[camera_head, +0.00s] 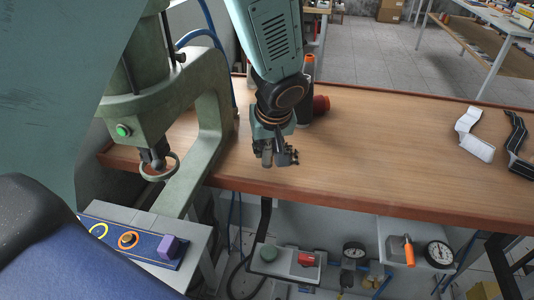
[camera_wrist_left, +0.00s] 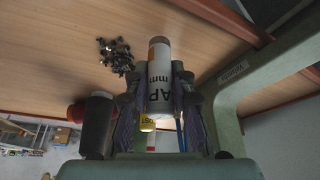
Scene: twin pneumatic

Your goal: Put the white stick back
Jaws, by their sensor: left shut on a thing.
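My left gripper (camera_head: 277,157) is over the wooden bench near its front edge, just right of the green press. In the left wrist view my left gripper (camera_wrist_left: 157,80) is shut on a white stick (camera_wrist_left: 159,64), a white cylinder with dark lettering and an orange mark. The stick lies lengthwise between the two fingers, its far end sticking out past them. In the head view the gripper largely hides the stick. I cannot tell whether it touches the bench. My right gripper is not in view.
The green press (camera_head: 213,95) stands left of my left gripper. Dark and red spools (camera_head: 320,103) stand behind it. Small dark pieces (camera_wrist_left: 115,54) lie on the bench (camera_head: 390,150) beside the stick. White (camera_head: 474,138) and black strips lie far right; between is clear.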

